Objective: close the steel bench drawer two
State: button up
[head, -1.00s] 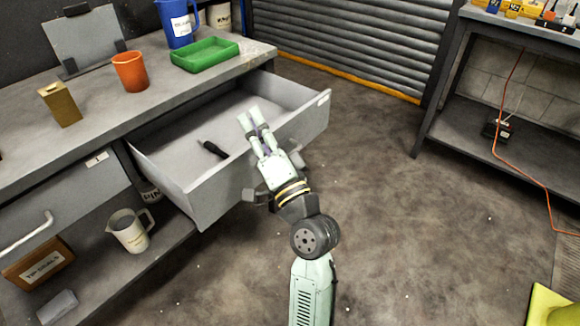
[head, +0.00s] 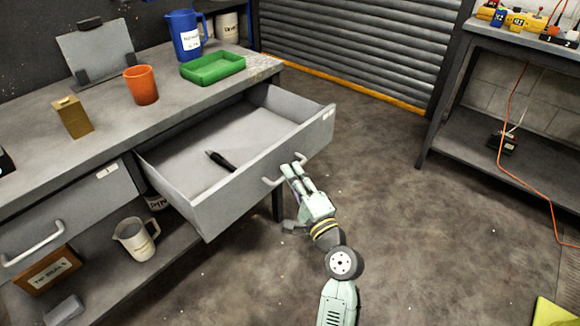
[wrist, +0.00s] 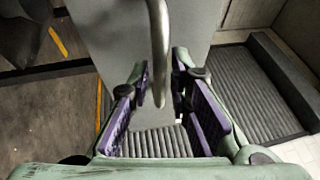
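The steel bench drawer two (head: 240,187) is pulled well out from the bench in the head view. Its grey front panel (head: 315,132) faces my arm, with a pale label at its upper right end. A bar handle (head: 272,182) crosses the front, its middle partly hidden by my gripper. My gripper (head: 292,168) is at that handle. In the wrist view, the handle (wrist: 159,50) runs down between the two spread, purple-padded fingers of my gripper (wrist: 158,110). I see a gap on both sides of the handle, so the fingers do not grip it.
A dark marker-like object (head: 221,161) lies in the drawer. The bench top (head: 190,100) holds an orange cup (head: 141,85), a green tray (head: 212,68) and a blue jug (head: 184,35). Another drawer (head: 75,205) at left is shut. Open floor lies right of the drawer.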

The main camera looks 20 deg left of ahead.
jog(key=shift+w+a+r, duration=0.1)
jog(key=shift+w+a, duration=0.35)
jog(key=shift+a, duration=0.05)
jog(key=shift+c, duration=0.5)
grip_shut()
